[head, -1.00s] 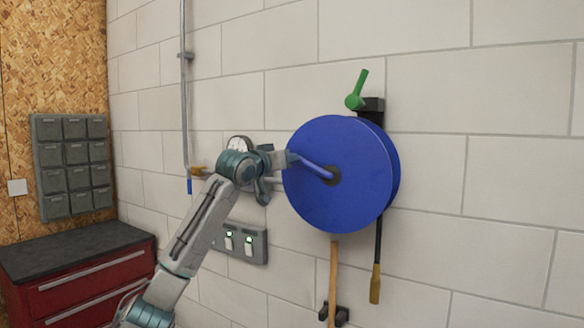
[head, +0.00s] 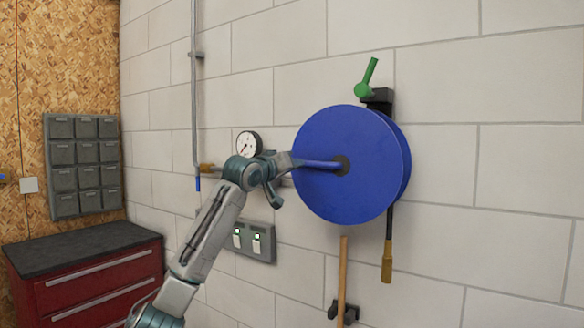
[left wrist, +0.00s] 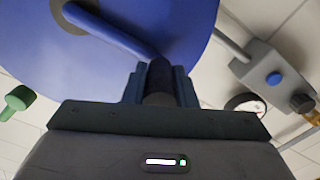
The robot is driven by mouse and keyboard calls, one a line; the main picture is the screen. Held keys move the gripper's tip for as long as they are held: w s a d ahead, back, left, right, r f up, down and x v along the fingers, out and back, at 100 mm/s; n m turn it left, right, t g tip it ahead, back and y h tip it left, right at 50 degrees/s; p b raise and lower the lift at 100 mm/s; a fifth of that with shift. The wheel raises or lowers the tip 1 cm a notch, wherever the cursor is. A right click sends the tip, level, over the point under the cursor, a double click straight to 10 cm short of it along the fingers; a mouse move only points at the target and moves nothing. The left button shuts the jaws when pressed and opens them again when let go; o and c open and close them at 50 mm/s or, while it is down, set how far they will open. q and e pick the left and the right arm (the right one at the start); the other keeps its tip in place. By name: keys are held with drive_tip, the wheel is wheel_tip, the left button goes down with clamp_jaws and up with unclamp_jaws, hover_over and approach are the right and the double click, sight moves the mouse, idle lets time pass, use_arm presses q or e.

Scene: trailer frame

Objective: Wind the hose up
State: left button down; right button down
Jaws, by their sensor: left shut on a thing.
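A round blue hose reel (head: 370,120) is mounted on the block wall. Its blue crank arm (head: 318,164) reaches left from the dark hub (head: 342,165), almost level. My left gripper (head: 287,166) is at the crank's outer end, left of the hub. In the left wrist view, my left gripper (left wrist: 160,85) is shut on the dark crank handle (left wrist: 159,78), with the blue crank arm (left wrist: 115,35) running up to the hub. A short black hose end (head: 389,223) with a brass-coloured nozzle (head: 387,262) hangs below the reel's right side. My right gripper is out of view.
A green lever (head: 367,77) stands above the reel. A wooden shaft (head: 342,270) hangs below it. A gauge (head: 249,144), a switch box (head: 256,240) and a pipe (head: 195,100) are on the wall at left. A red cabinet (head: 90,288) stands at lower left.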

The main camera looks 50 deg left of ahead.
use_arm(q)
drive_tip(key=c, duration=1.2)
unclamp_jaws()
drive_tip(key=shift+a, duration=0.1)
drive_tip(key=shift+s, duration=0.15)
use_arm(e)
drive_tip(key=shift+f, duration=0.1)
use_arm(q)
drive_tip(key=shift+s+f+b, duration=0.15)
drive_tip(key=shift+s+b, duration=0.2)
drive_tip(key=shift+b, duration=0.05)
drive_tip(key=b+v, duration=0.6)
drive_tip(key=v, duration=0.4)
drive_tip(key=shift+w, duration=0.1)
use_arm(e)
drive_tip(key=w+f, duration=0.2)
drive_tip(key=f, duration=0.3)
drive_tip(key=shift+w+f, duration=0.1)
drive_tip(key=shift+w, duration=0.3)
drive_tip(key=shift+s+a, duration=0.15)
